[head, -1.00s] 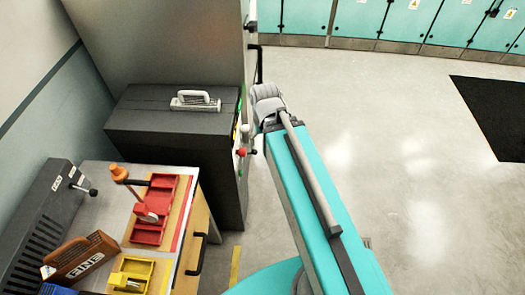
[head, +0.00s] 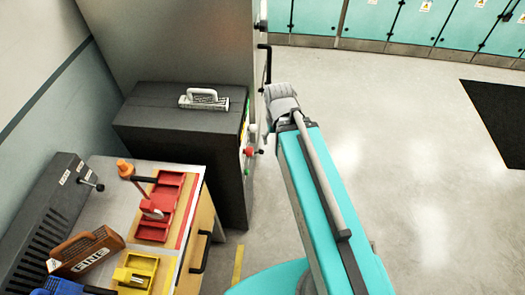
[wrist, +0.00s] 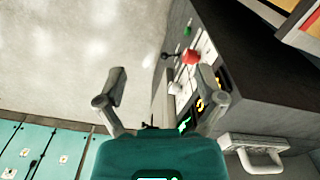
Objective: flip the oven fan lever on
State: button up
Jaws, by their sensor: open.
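The oven is a dark grey box (head: 180,128) with controls on its right-hand side face. In the wrist view its control panel shows a red ball knob (wrist: 190,57), a dark knob on a stem (wrist: 168,57), a green knob (wrist: 187,30) and lit yellow and green digits (wrist: 199,104). The red knob also shows in the head view (head: 249,151). I cannot tell which control is the fan lever. My gripper (wrist: 162,82) is open and empty, its right finger overlapping the panel in the picture. In the head view my own arm hides the fingers.
A workbench (head: 112,195) at the left carries red (head: 160,206) and yellow (head: 137,272) trays and a brown box (head: 86,252). A white handle (head: 203,98) sits on the oven's top. Teal lockers (head: 365,18) line the back.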

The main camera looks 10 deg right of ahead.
jog(key=shift+w+f+b, duration=0.3)
jog(key=shift+f+b, duration=0.05)
jog(key=c, duration=0.4)
jog(key=shift+w+d+f+b, duration=0.15)
jog(key=shift+w+f+b, duration=0.95)
jog(key=shift+f+b, duration=0.15)
grip_shut()
jog(key=w+d+f+m+t+y+b, duration=0.1)
jog(key=w+d+f+m+b, duration=0.1)
jog(key=w+f+b, duration=0.6)
jog(key=w+d+f+m+t+y+b, duration=0.1)
jog(key=w+d+f+m+t+b, duration=0.1)
jog(key=w+f+b, duration=0.7)
jog(key=shift+w+d+f+y+b, duration=0.25)
jog(key=shift+w+d+y+b, duration=0.2)
jog(key=shift+w+b, duration=0.6)
jog(key=shift+w, duration=0.1)
